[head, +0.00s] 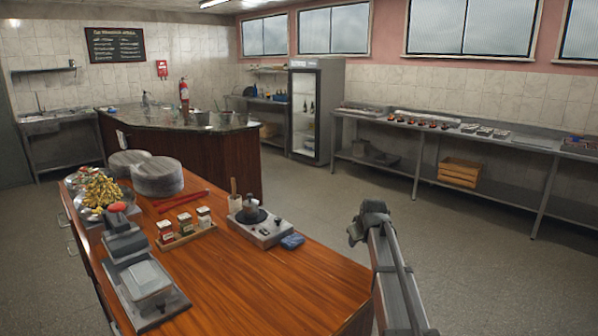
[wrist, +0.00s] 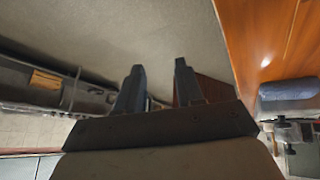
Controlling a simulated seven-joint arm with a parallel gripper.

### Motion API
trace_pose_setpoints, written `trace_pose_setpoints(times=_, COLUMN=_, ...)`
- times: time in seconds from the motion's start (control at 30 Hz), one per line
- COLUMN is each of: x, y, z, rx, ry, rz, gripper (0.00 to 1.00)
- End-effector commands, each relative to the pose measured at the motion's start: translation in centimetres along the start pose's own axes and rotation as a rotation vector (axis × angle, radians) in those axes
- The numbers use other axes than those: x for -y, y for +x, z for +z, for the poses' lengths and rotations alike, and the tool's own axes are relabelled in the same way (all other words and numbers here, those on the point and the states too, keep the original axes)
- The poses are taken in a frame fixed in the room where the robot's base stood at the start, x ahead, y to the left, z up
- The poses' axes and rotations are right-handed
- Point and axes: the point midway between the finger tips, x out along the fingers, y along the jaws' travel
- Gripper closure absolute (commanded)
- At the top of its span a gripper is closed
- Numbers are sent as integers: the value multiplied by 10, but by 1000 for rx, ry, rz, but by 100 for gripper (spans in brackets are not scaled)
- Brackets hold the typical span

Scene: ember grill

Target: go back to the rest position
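My arm (head: 398,285) rises at the lower right of the head view, beside the right end of the wooden counter (head: 300,290). I cannot make out my fingertips in the head view. In the wrist view my gripper (wrist: 160,82) shows its two dark fingers standing apart with nothing between them. Bare grey floor and the edge of a wooden panel show beyond them. The wooden counter also shows at the right of the wrist view (wrist: 265,45), to the side of the fingers.
A steel side table (head: 480,190) runs along the back right. Open floor (head: 330,210) lies between.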

Motion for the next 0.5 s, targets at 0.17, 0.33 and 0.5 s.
trace_pose_setpoints(times=0.17, x=-65, y=42, z=73, rx=43, ry=71, rz=107, gripper=63)
trace_pose_setpoints(times=0.33, x=-85, y=74, z=138, rx=97, ry=90, rz=190, gripper=63)
trace_pose_setpoints(times=0.5, x=-99, y=100, z=205, rx=152, ry=97, rz=267, gripper=63)
